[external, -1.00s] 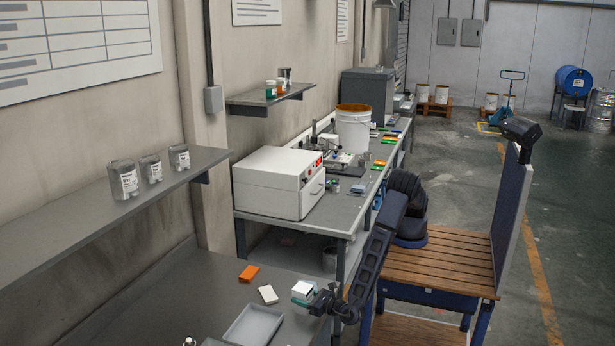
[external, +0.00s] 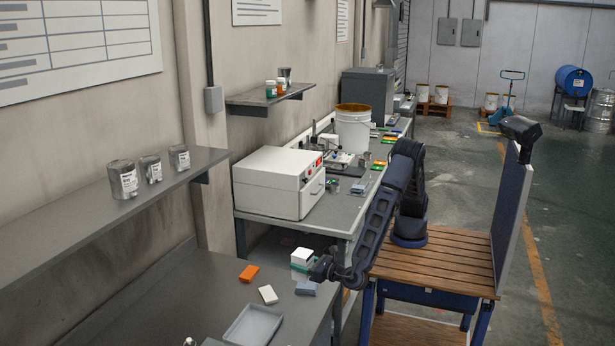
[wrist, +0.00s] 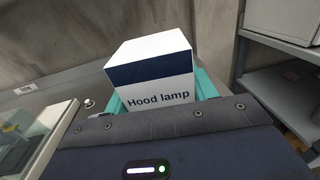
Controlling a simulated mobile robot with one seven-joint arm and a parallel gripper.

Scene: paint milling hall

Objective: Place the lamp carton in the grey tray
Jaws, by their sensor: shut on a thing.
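The lamp carton (external: 302,255) is a small white box with a dark blue band; the wrist view shows it up close with "Hood lamp" on its front (wrist: 155,92). My gripper (external: 302,266) is shut on it, with teal fingers (wrist: 205,84) on both sides. The carton appears raised above the near bench, at its right end. The grey tray (external: 232,338) is a shallow tray on the bench, nearer the camera and left of the carton. Its near end is cut off by the picture edge, and no item shows in its visible part.
A white machine (external: 273,183) stands on the bench behind. A shelf with several tins (external: 123,180) overhangs the left.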

